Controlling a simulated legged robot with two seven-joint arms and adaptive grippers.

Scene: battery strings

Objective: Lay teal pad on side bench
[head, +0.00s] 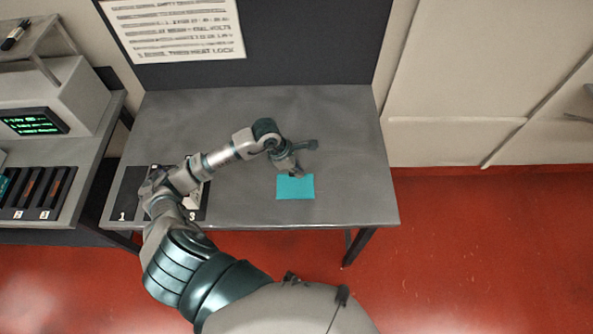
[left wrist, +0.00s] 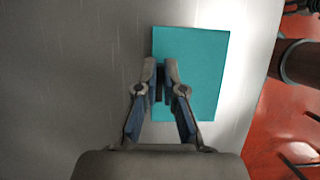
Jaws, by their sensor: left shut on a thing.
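The teal pad (head: 295,190) is a flat rectangle over the front right part of a grey bench (head: 345,130). My left gripper (head: 297,173) is at the pad's far edge, pointing down. In the left wrist view, the closed fingertips (left wrist: 160,68) meet the left part of the pad (left wrist: 205,75), shut on it. The pad looks level, but I cannot tell whether it rests on the bench or hangs just above it. My right gripper is not in view.
Dark numbered mats (head: 127,195) lie at the bench's left end, partly behind my arm. A second bench at left holds a device with a green-text screen (head: 33,121) and dark battery-like blocks (head: 40,190). The grey bench's right side is clear.

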